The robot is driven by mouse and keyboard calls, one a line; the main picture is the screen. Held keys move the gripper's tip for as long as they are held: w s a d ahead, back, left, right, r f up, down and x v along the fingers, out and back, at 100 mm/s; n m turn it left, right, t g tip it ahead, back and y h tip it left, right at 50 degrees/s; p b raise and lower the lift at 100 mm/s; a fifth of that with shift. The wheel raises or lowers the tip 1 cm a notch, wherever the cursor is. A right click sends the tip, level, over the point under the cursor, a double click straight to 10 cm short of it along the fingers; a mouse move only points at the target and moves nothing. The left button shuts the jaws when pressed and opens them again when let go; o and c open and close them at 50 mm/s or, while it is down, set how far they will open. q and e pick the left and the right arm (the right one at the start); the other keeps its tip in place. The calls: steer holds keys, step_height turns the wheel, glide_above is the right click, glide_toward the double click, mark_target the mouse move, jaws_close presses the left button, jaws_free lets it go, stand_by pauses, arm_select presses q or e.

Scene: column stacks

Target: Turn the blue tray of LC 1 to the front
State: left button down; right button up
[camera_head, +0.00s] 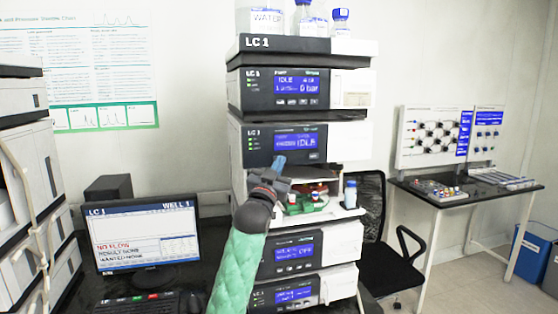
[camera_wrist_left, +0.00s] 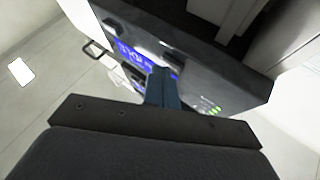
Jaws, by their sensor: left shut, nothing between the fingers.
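The LC 1 stack (camera_head: 295,95) stands in the middle of the head view. Its sampler compartment is open below the second display module, and a green tray (camera_head: 306,208) with red-capped vials shows inside. I cannot make out a blue tray; my left gripper and forearm cover the compartment's left part. My left gripper (camera_head: 279,161) is shut and empty, in front of the stack at the lower edge of the second display module. In the left wrist view its closed fingers (camera_wrist_left: 162,88) are in front of a dark module panel (camera_wrist_left: 200,75). My right gripper is not in view.
A small white bottle with a blue cap (camera_head: 350,196) stands at the compartment's right edge. Bottles (camera_head: 262,18) stand on top of the stack. A monitor (camera_head: 145,237) is at left, a black chair (camera_head: 390,240) and a side table (camera_head: 465,192) at right.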

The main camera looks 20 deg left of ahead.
arm_select(q)
steer(key=shift+w+a, duration=0.1)
stand_by(0.3)
stand_by(0.3)
steer(key=shift+s+d, duration=0.5)
steer(key=shift+s, duration=0.2)
steer(key=shift+s+d+p, duration=0.3)
steer(key=shift+s+d, duration=0.4)
steer(key=shift+s, duration=0.35)
steer(key=shift+s+d+p, duration=0.25)
steer(key=shift+s+d, duration=0.45)
steer(key=shift+s, duration=0.3)
